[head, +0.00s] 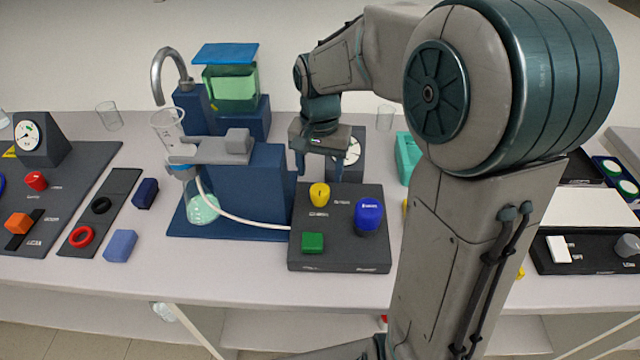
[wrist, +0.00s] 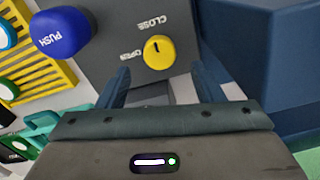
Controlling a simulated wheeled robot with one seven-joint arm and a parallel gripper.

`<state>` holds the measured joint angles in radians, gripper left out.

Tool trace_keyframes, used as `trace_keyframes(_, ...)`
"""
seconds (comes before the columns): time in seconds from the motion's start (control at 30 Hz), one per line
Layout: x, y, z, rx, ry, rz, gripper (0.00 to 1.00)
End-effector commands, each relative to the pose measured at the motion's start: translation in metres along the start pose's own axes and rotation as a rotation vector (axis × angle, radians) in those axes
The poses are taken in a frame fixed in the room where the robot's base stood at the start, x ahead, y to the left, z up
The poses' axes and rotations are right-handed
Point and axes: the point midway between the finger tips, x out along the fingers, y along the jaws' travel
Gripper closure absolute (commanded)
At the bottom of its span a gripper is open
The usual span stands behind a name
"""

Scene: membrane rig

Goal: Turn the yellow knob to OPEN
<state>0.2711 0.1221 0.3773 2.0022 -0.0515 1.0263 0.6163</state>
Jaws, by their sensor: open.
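The yellow knob (head: 319,194) stands on the dark control box (head: 340,258) in front of the blue rig. In the wrist view the yellow knob (wrist: 159,51) has a short black mark near the middle of its top. My gripper (head: 319,174) is open and empty, above and behind the knob in the head view. Its two blue fingers (wrist: 178,82) point toward the panel, with the knob just beyond them and apart from them.
A blue PUSH button (head: 369,215) and a green square button (head: 313,243) share the box. A white tube (head: 240,218) runs from the flask (head: 202,208) to the box. A gauge (head: 351,151) stands behind my gripper. A teal object (head: 405,160) is to the right.

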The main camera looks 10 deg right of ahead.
Motion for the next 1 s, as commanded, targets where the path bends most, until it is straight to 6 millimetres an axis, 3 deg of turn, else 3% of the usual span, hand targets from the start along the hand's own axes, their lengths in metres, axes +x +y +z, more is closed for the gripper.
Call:
trace_keyframes(0.1, 0.024, 0.001, 0.0, 0.001, -0.004, 0.002, 0.39)
trace_keyframes(0.3, 0.048, 0.001, 0.0, 0.0, -0.002, 0.002, 0.39)
trace_keyframes(0.7, 0.055, 0.0, 0.0, 0.001, 0.001, 0.0, 0.39)
trace_keyframes(0.87, 0.055, 0.0, 0.0, 0.0, 0.001, 0.0, 0.84)
trace_keyframes(1.0, 0.054, 0.0, 0.0, -0.001, 0.001, 0.0, 0.84)
